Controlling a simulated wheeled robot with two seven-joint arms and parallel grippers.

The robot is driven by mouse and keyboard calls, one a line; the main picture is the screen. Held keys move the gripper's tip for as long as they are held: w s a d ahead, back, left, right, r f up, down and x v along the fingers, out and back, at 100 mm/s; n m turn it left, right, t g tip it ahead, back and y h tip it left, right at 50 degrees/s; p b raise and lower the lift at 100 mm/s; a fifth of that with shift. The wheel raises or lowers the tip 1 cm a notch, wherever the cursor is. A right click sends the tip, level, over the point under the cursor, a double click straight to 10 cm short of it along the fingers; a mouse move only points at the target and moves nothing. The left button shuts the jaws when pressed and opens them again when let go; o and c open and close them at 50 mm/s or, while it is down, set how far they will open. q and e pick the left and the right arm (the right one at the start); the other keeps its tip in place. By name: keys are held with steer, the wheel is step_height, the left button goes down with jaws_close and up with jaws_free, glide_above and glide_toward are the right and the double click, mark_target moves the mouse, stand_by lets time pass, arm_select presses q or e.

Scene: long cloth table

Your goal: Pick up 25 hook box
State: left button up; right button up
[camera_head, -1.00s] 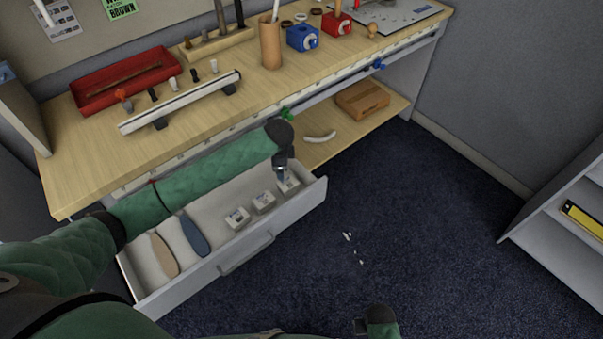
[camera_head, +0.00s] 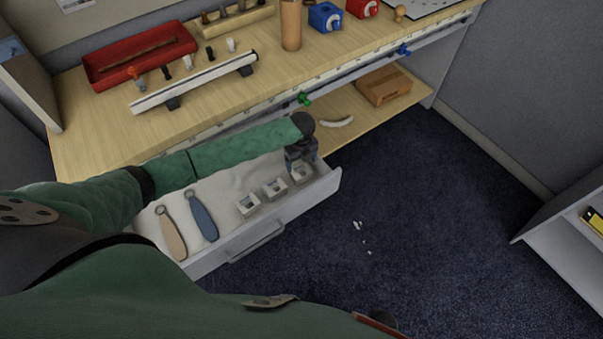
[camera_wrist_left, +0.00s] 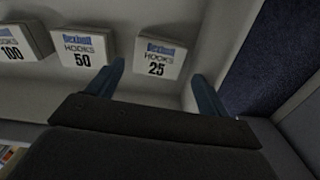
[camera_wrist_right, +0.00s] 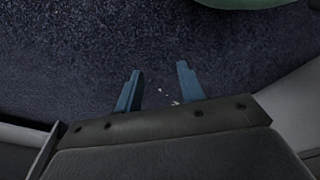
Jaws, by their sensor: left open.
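The 25 hook box (camera_wrist_left: 159,56) is a small white box with a blue brand strip and "HOOKS 25" on top. It lies in the open drawer, at its right end, and also shows in the head view (camera_head: 302,174), partly under my left gripper. My left gripper (camera_wrist_left: 160,78) is open, its fingertips on either side of the box's near part in the left wrist view; whether they touch it I cannot tell. The 50 box (camera_wrist_left: 83,47) and the 100 box (camera_wrist_left: 22,42) lie to its left. My right gripper (camera_wrist_right: 158,76) is open and empty above the dark carpet.
The drawer (camera_head: 257,232) also holds a tan paddle tool (camera_head: 171,235) and a blue one (camera_head: 202,217). Its right wall stands close to the 25 box. A shelf with a brown box (camera_head: 384,86) and a white curved piece (camera_head: 337,122) is behind. Small white bits lie on the carpet.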

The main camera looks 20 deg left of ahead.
mark_target(301, 171)
arm_select(q)
steer(key=shift+s+f, duration=0.2)
steer(key=shift+f, duration=0.45)
steer(key=shift+f+p, duration=0.95)
steer(key=shift+f, duration=1.85)
arm_select(e)
steer(key=shift+s+d+f, duration=0.3)
steer(key=shift+f, duration=0.4)
steer(key=shift+s+d+f, duration=0.25)
steer(key=shift+f, duration=0.5)
steer(key=shift+s+d+f, duration=0.3)
steer(key=shift+f, duration=0.4)
arm_select(q)
steer(key=c, duration=0.8)
